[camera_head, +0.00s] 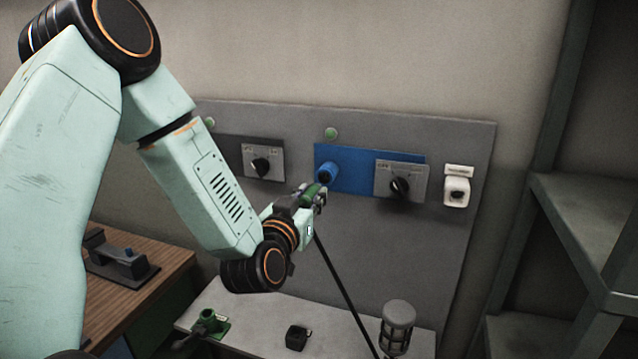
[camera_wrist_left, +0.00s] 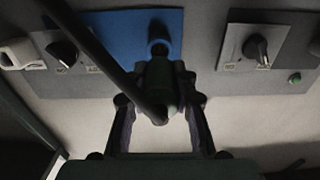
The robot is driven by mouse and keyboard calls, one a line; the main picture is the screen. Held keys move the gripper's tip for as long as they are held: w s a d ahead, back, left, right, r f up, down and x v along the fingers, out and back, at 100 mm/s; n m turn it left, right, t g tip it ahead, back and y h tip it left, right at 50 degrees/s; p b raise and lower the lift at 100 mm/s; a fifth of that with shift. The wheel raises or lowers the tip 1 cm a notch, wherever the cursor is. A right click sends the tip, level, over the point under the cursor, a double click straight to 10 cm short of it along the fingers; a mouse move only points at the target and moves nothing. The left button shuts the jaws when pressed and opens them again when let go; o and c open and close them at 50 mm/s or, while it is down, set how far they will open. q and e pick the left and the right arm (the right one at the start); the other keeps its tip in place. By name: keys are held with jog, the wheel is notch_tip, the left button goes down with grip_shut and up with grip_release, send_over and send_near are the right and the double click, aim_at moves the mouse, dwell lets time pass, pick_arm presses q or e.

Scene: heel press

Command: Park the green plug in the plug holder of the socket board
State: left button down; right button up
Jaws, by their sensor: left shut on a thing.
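The green plug (camera_head: 312,192) is gripped by my left gripper (camera_head: 317,195), in front of the socket board (camera_head: 400,240). The wrist view shows the dark green plug (camera_wrist_left: 155,78) between the two fingers of the left gripper (camera_wrist_left: 158,85). The plug is just in front of the blue socket (camera_head: 328,173); I cannot tell whether they touch. A black cable (camera_head: 340,275) hangs from the plug. The white holder (camera_head: 457,188), apparently the plug holder, is at the board's right end, well to the right of the plug. My right gripper is out of view.
Two rotary switches (camera_head: 261,166) (camera_head: 400,186) project from the board. A bench (camera_head: 255,315) below carries a green fitting (camera_head: 210,323), a small black block (camera_head: 297,337) and a caged lamp-like object (camera_head: 397,327). A shelf rack (camera_head: 590,230) stands right. Board space below the switches is clear.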

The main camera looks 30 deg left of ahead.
pick_arm(q)
jog(key=shift+s+r, duration=0.2)
jog(key=shift+s, duration=0.3)
jog(key=shift+w+f, duration=0.15)
jog(key=shift+w, duration=0.05)
